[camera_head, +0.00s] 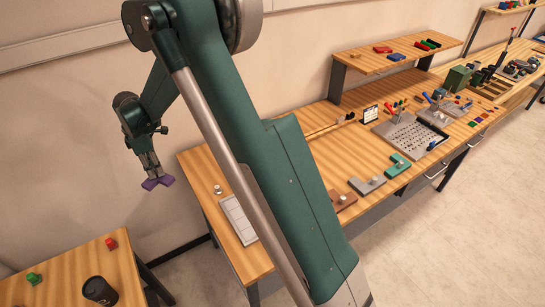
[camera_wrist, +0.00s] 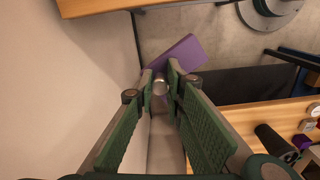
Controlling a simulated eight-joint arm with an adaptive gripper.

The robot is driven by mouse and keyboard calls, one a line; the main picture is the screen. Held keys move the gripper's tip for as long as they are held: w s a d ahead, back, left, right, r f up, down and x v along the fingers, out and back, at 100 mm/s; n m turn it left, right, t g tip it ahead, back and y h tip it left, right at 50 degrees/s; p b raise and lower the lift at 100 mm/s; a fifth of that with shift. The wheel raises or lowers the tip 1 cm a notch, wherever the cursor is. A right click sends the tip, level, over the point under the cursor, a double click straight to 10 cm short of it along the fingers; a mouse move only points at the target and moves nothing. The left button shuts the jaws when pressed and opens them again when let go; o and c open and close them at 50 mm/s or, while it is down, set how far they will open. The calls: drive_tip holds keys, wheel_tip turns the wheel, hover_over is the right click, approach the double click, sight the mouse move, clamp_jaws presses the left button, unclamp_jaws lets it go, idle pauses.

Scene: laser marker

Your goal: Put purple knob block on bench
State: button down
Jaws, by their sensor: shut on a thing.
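The purple knob block (camera_head: 158,183) hangs in the air in the head view, below my gripper (camera_head: 151,173). My gripper is shut on it. In the wrist view, the purple knob block (camera_wrist: 182,52) sticks out past the fingertips, tilted. A pale, shiny knob shows between the fingertips of my gripper (camera_wrist: 161,85). The wooden bench (camera_head: 207,190) stands to the right of the held block in the head view, with a clear gap between them. My arm covers part of the bench. A wooden edge, likely the bench (camera_wrist: 100,7), shows at the top of the wrist view.
A small wooden table (camera_head: 65,270) at lower left carries a red block (camera_head: 111,244), a green block (camera_head: 34,279) and a black cup (camera_head: 99,291). The bench holds a pale tray (camera_head: 238,220), a brown block (camera_head: 343,201), a grey block (camera_head: 367,185) and a teal block (camera_head: 397,164).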

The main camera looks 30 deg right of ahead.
drive_tip(key=s+d+r+m+p, duration=0.1)
drive_tip(key=s+d+m, duration=0.15)
drive_tip(key=d, duration=1.95)
drive_tip(key=s+d+r+m+p, duration=0.1)
drive_tip(key=s+d+p, duration=0.15)
drive_tip(key=d, duration=1.85)
drive_tip(key=s+d+r+m, duration=0.1)
drive_tip(key=s+d, duration=1.1)
drive_tip(key=d, duration=0.4)
drive_tip(key=s+d+r+m+p, duration=0.1)
drive_tip(key=s+d, duration=1.1)
drive_tip(key=d, duration=0.4)
drive_tip(key=shift+s+r+m, duration=0.15)
drive_tip(key=shift+s+m, duration=0.2)
drive_tip(key=shift+s, duration=0.05)
drive_tip(key=shift+f, duration=3.15)
drive_tip(key=shift+f, duration=1.85)
